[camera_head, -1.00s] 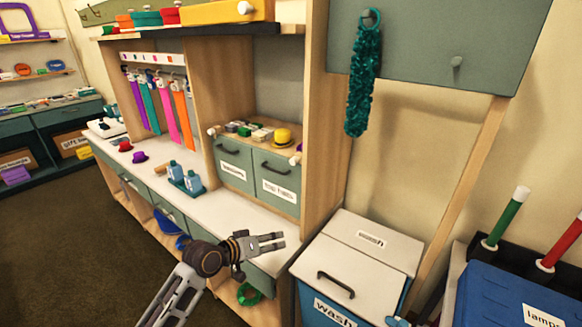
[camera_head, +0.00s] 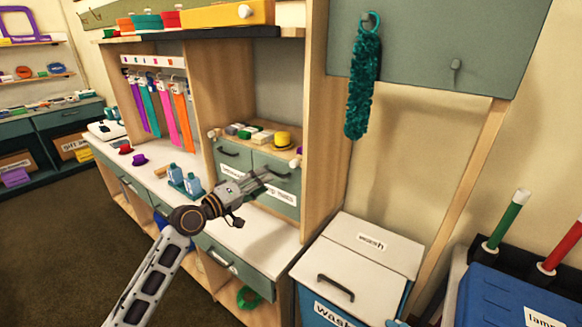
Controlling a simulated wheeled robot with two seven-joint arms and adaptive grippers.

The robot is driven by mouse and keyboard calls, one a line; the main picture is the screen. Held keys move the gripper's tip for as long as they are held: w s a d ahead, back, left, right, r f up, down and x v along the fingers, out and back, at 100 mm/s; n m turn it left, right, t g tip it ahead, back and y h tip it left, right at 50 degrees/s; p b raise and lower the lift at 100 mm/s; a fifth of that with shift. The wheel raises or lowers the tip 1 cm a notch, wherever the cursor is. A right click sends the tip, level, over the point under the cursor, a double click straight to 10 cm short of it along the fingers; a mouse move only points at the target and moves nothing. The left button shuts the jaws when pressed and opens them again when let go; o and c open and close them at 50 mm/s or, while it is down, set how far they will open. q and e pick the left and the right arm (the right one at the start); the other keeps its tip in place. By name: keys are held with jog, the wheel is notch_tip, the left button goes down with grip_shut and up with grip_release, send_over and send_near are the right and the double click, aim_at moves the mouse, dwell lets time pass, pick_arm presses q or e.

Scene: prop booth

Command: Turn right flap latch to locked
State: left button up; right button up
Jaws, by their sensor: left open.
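Two grey-green flaps with dark handles sit in the cabinet. The left flap (camera_head: 234,157) is partly hidden by my gripper, and the right flap (camera_head: 284,170) has a white label partly covered by it. A small pale, red-marked piece (camera_head: 296,158) at the upper right corner of the right flap looks like its latch. Its turned position is too small to tell. My left gripper (camera_head: 268,182) is open and empty in front of the flaps, left of and below that piece and apart from it in the picture. My right gripper is not in view.
Blue bottles (camera_head: 186,181) stand on the white counter (camera_head: 255,240) left of my gripper. A yellow hat (camera_head: 281,139) and small boxes sit above the flaps. A wash bin (camera_head: 365,258) stands to the right. A teal duster (camera_head: 361,90) hangs from the green panel.

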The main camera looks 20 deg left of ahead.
pick_arm(q)
jog(key=shift+w, duration=0.15)
jog(key=p, duration=0.2)
send_near(292, 165)
jog(key=shift+x, duration=4.8)
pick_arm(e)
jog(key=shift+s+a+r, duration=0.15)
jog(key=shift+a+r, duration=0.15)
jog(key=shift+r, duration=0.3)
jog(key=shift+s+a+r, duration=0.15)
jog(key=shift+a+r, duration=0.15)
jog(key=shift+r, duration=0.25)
pick_arm(q)
jog(key=shift+f, duration=0.1)
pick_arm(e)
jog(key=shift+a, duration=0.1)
pick_arm(q)
jog(key=c, duration=0.4)
grip_shut()
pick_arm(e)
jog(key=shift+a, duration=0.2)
